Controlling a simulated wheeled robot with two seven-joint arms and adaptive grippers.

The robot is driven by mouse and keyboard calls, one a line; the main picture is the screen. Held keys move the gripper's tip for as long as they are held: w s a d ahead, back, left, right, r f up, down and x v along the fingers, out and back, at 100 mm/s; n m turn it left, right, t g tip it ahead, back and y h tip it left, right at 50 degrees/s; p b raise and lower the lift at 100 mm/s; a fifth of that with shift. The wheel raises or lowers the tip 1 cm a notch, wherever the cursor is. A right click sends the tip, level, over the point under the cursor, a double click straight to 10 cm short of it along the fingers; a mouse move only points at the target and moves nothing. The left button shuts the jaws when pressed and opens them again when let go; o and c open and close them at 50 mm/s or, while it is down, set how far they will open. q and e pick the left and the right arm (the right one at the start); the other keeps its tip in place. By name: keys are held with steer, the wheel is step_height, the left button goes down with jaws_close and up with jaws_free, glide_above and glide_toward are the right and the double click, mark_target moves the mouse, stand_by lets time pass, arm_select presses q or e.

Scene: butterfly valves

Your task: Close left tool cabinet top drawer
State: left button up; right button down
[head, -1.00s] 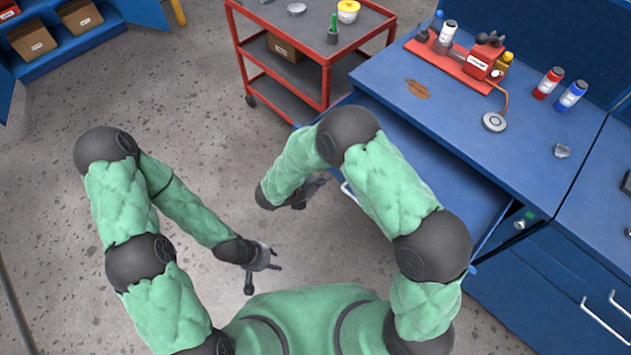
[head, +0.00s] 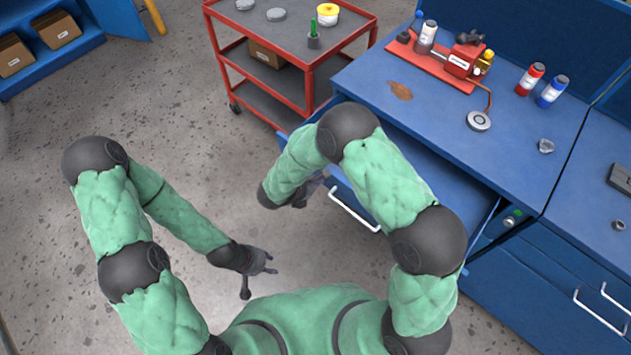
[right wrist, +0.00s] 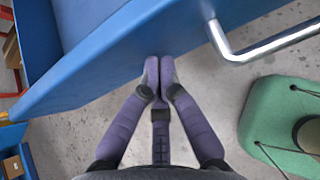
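The left tool cabinet (head: 440,105) has its blue top drawer (head: 462,192) pulled out in the head view, partly hidden by my right arm. Its silver handle (head: 353,208) is on the drawer front and also shows in the right wrist view (right wrist: 265,47). My right gripper (head: 314,188) is beside the drawer front, left of the handle. In the right wrist view its fingers (right wrist: 158,68) are together and empty, with tips at the lower edge of the drawer front (right wrist: 110,65); contact is unclear. My left gripper (head: 270,262) is open and empty above the floor, away from the drawer.
A red cart (head: 300,55) stands left of the cabinet. A red tool base (head: 432,62), a red can (head: 530,79) and a blue can (head: 552,91) are on the cabinet top. Another blue cabinet (head: 540,290) adjoins on the right. The floor at left is clear.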

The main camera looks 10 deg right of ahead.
steer(key=w+d+b, duration=0.1)
steer(key=w+d, duration=0.4)
steer(key=d, duration=0.2)
steer(key=w+d+b, duration=0.2)
steer(key=w+d, duration=0.4)
steer(key=d, duration=0.1)
steer(key=w+d+b, duration=0.2)
steer(key=w+d, duration=0.4)
steer(key=d, duration=0.1)
steer(key=shift+d, duration=0.4)
steer(key=shift+w+d, duration=0.3)
steer(key=shift+d, duration=0.05)
steer(key=shift+d+r, duration=0.1)
